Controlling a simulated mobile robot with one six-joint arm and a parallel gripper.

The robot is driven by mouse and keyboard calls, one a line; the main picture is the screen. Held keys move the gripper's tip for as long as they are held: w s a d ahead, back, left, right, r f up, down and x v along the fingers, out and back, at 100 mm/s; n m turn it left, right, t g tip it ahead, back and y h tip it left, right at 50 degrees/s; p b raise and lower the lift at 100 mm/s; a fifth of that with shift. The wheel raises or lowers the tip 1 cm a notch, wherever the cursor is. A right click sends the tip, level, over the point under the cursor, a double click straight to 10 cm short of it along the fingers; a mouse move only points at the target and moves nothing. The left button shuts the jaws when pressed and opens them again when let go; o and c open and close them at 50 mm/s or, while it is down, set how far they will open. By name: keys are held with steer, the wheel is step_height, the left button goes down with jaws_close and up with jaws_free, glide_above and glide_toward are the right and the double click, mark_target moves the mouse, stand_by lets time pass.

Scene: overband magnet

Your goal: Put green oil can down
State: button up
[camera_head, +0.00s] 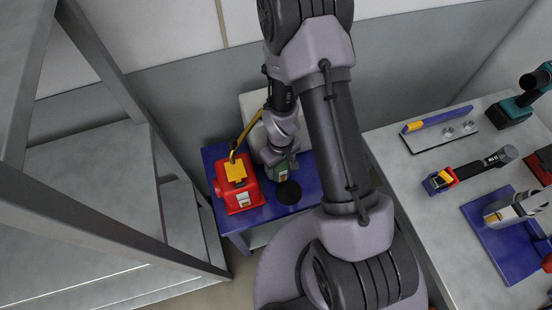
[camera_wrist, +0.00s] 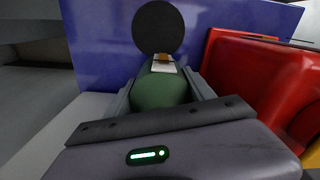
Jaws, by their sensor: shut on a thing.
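The green oil can (camera_wrist: 160,88) is held between the two jaws of my gripper (camera_wrist: 160,95), seen in the wrist view. In the head view the green can (camera_head: 282,172) is partly hidden under my wrist, over the blue table (camera_head: 308,190). I cannot tell whether its base touches the table. A black round disc (camera_head: 289,192) lies on the blue surface just in front of the can; it also shows beyond the can in the wrist view (camera_wrist: 158,28).
A grey metal frame with shelves (camera_head: 95,165) is farther left. A grey workbench (camera_head: 422,222) with tools is on the right. Little blue surface is free.

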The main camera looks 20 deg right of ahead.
step_height(320, 180, down, 2)
steer(key=shift+s+f+b, duration=0.1)
steer(key=shift+f+b, duration=0.05)
steer(key=shift+b, duration=0.25)
steer(key=shift+w+a, duration=0.2)
steer(key=shift+w, duration=0.05)
jaws_close()
steer(key=shift+s+d, duration=0.1)
steer(key=shift+s, duration=0.15)
steer(key=o, duration=1.8)
jaws_free()
steer(key=shift+w, duration=0.1)
